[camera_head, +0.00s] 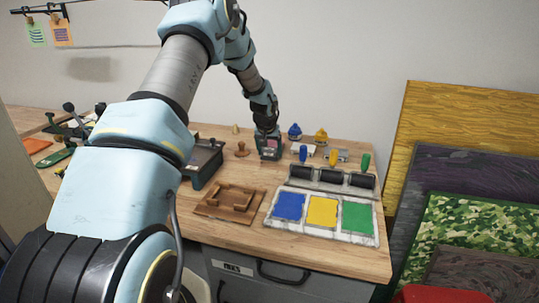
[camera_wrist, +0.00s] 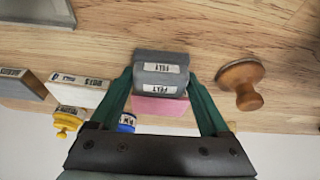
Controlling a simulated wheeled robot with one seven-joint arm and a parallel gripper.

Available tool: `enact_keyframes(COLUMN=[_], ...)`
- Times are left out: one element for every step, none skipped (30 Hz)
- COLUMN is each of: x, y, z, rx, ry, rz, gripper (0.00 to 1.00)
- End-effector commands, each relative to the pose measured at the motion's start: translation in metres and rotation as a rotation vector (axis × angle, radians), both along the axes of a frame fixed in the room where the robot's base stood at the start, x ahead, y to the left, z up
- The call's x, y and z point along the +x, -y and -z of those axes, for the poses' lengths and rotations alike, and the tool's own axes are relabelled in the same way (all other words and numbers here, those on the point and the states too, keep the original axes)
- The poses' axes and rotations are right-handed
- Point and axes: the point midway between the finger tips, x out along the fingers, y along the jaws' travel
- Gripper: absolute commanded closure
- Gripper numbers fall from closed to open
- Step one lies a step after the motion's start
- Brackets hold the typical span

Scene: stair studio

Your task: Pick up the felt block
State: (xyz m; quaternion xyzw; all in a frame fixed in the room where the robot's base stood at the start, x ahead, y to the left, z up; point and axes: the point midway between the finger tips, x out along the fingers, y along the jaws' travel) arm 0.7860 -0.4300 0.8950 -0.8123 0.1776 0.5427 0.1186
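The felt block (camera_wrist: 160,70) is grey with white labels reading FELT, and a pink part shows at its lower edge in the wrist view. In the head view the felt block (camera_head: 270,147) is at the back of the wooden workbench, under the end of my arm. My gripper (camera_wrist: 160,80) has its two green fingers on either side of the block, their tips close against its sides. I cannot tell whether they press on it. In the head view my gripper (camera_head: 267,130) points down over the block, and the fingers are hard to make out.
A wooden stamp (camera_wrist: 240,82) stands right of the block in the wrist view. Labelled blocks (camera_wrist: 78,88) and a yellow-topped item (camera_wrist: 66,122) lie left. In the head view a paint tray (camera_head: 323,236) and wooden tray (camera_head: 230,200) stand nearer the front, a dark box (camera_head: 203,163) left.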

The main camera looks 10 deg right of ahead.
Motion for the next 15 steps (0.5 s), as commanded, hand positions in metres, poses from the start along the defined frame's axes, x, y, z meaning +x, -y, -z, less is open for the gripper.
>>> enact_keyframes(x=[0.0,-0.0001,-0.0001,-0.0001,-0.0001,-0.0001,-0.0001,-0.0001,-0.0001,0.0,0.0,0.0,0.0,0.0001,0.0001], y=[0.0,0.0,0.0,0.0,0.0,0.0,0.0,0.0,0.0,0.0,0.0,0.0,0.0,0.0001,0.0001], z=[-0.0001,-0.0002,-0.0002,-0.0002,-0.0002,-0.0002,-0.0002,-0.0002,-0.0003,-0.0003,-0.0003,-0.0003,-0.0003,-0.0005,-0.0005], rx=[0.0,0.0,0.0,0.0,0.0,0.0,0.0,0.0,0.0,0.0,0.0,0.0,0.0,0.0,0.0], ry=[0.0,0.0,0.0,0.0,0.0,0.0,0.0,0.0,0.0,0.0,0.0,0.0,0.0,0.0,0.0], rz=[0.0,0.0,0.0,0.0,0.0,0.0,0.0,0.0,0.0,0.0,0.0,0.0,0.0,0.0,0.0], gripper=[0.31,0.35,0.39,0.43,0.46,0.51,0.54,0.57,0.62,0.65,0.69,0.73,0.77,0.77,0.77])
